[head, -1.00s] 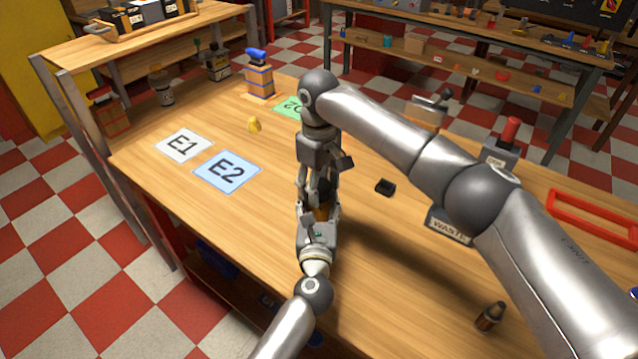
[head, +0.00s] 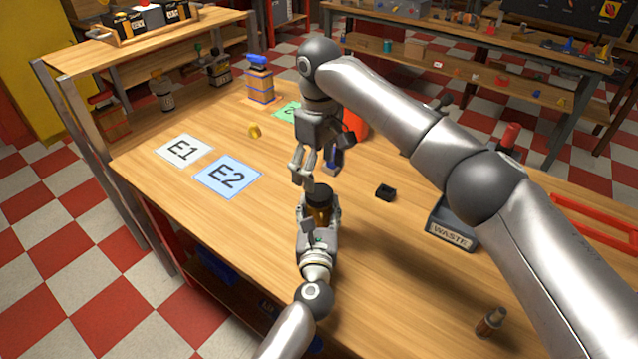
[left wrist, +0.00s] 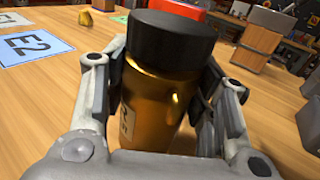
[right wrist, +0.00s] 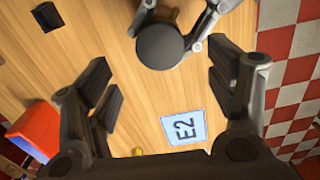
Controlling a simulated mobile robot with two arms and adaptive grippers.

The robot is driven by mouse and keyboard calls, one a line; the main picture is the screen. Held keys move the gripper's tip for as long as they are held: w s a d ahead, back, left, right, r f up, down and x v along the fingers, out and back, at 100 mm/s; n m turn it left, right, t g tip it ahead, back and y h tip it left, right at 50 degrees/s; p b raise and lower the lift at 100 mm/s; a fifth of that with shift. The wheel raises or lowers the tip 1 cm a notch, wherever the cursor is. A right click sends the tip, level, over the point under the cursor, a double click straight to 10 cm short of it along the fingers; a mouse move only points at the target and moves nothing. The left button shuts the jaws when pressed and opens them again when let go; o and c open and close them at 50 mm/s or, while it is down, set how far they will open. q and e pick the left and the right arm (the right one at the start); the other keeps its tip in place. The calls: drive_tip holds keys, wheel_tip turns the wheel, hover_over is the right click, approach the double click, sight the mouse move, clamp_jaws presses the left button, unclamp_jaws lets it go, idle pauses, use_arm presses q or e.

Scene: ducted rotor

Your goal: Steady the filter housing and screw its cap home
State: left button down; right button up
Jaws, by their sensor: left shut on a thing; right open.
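The filter housing is an amber-gold cylinder (left wrist: 155,95) standing upright on the table, with my left gripper (head: 318,222) shut around its body. Its black cap (left wrist: 172,38) sits on top; in the head view the cap (head: 319,196) shows just above my left fingers. I cannot tell how tightly the cap is seated. My right gripper (head: 318,172) is open and empty, above the cap and apart from it. In the right wrist view the round cap top (right wrist: 160,46) lies beyond the two spread fingers, toward the top edge.
Cards E1 (head: 184,150) and E2 (head: 228,177) lie left of the housing. A small black block (head: 385,193) and the WASTE bin (head: 452,228) are to the right. A brown-and-dark bottle-like piece (head: 491,322) lies near the front. A red bin (right wrist: 36,132) shows in the right wrist view.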

wheel_tip(320, 180, up, 6)
drive_tip(key=shift+f, duration=0.15)
use_arm(q)
drive_tip(key=c, duration=0.5)
unclamp_jaws()
drive_tip(key=shift+s, duration=0.15)
drive_tip(key=s, duration=1.1)
drive_tip(key=shift+s+a, duration=0.25)
drive_tip(key=shift+s, duration=0.15)
drive_tip(key=shift+f, duration=0.1)
use_arm(e)
drive_tip(key=shift+f, duration=0.1)
